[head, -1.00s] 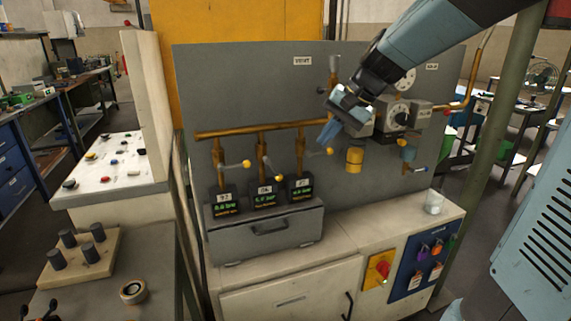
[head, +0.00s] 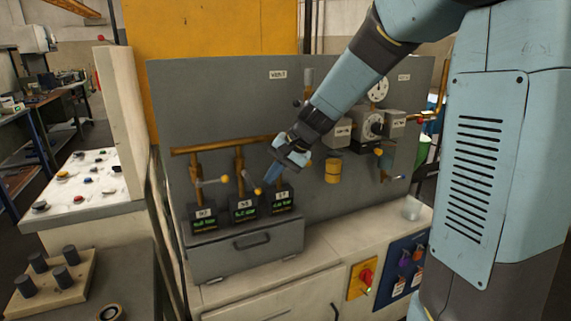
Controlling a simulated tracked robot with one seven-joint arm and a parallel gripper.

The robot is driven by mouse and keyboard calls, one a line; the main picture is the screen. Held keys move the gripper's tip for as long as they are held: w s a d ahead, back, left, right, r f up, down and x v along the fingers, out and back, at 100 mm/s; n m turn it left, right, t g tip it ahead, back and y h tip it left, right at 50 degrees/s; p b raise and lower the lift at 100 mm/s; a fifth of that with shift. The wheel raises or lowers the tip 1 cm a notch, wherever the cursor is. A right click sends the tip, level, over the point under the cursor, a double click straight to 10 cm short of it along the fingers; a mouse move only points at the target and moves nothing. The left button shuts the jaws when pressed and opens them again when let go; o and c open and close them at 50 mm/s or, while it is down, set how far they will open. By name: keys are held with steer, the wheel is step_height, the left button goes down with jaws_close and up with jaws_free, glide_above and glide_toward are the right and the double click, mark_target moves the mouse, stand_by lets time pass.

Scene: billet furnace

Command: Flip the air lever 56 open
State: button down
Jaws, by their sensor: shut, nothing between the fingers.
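Three upright copper pipes with yellow-knobbed levers stand above small display boxes. The middle box's tag (head: 242,204) is too blurred to read surely, but looks like 56. The middle lever's yellow knob (head: 257,191) hangs at the lower right of its pipe. The left lever (head: 213,181) points right, nearly level. The right lever's knob (head: 308,163) shows just beyond my gripper. My gripper (head: 268,184) is shut and empty, its blue fingers pointing down and left, close beside the middle knob. I cannot tell whether they touch. It partly hides the right pipe.
A copper header pipe (head: 215,145) runs above the levers on the grey panel (head: 210,100). A grey drawer box (head: 215,255) carries the displays. A dial unit (head: 366,128) and yellow cylinder (head: 333,171) are to the right.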

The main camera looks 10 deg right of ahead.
mark_target(253, 184)
steer(key=shift+w+a+f, duration=0.25)
steer(key=shift+a+f, duration=0.05)
steer(key=shift+a, duration=0.35)
steer(key=shift+w+a+f, duration=0.2)
steer(key=shift+a+f, duration=0.05)
steer(key=shift+a, duration=0.35)
